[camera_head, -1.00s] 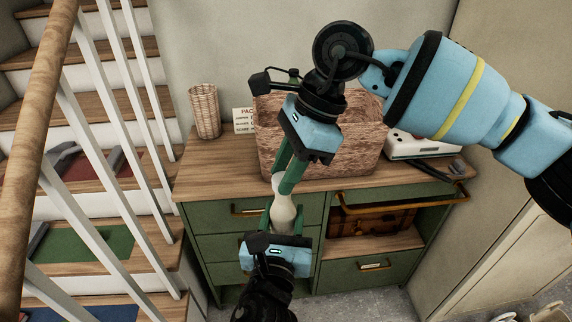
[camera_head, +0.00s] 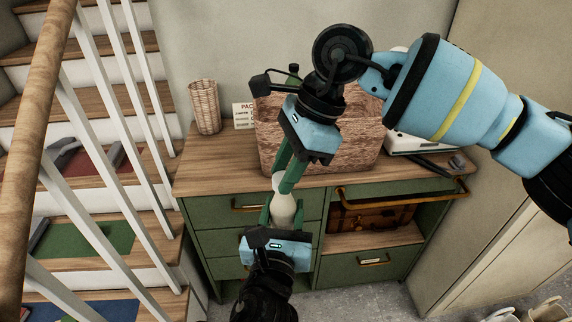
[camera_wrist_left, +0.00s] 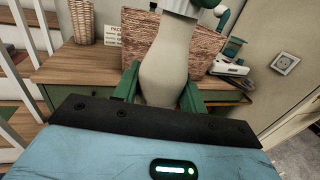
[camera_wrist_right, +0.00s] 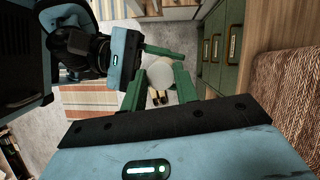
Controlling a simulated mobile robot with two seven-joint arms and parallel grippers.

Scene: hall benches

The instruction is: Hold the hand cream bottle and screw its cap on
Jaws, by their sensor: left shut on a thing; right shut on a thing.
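The pale cream hand cream bottle (camera_head: 284,207) stands upright in front of the cabinet. My left gripper (camera_head: 283,216) is shut on its body from below. In the left wrist view the bottle (camera_wrist_left: 163,65) fills the space between the green fingers. My right gripper (camera_head: 283,184) reaches down from above, with its fingers at the bottle's top. It is shut on the whitish cap (camera_head: 277,180). In the right wrist view a pale round top (camera_wrist_right: 160,73) shows between the green fingers. The fingers hide the joint between cap and bottle, so I cannot tell how they meet.
Behind the bottle is a green cabinet (camera_head: 220,212) with a wooden top. On it stand a woven box (camera_head: 355,150), a wicker cup (camera_head: 204,106), a small sign (camera_head: 243,116) and a white device (camera_head: 420,146). A staircase with white railings is at the left.

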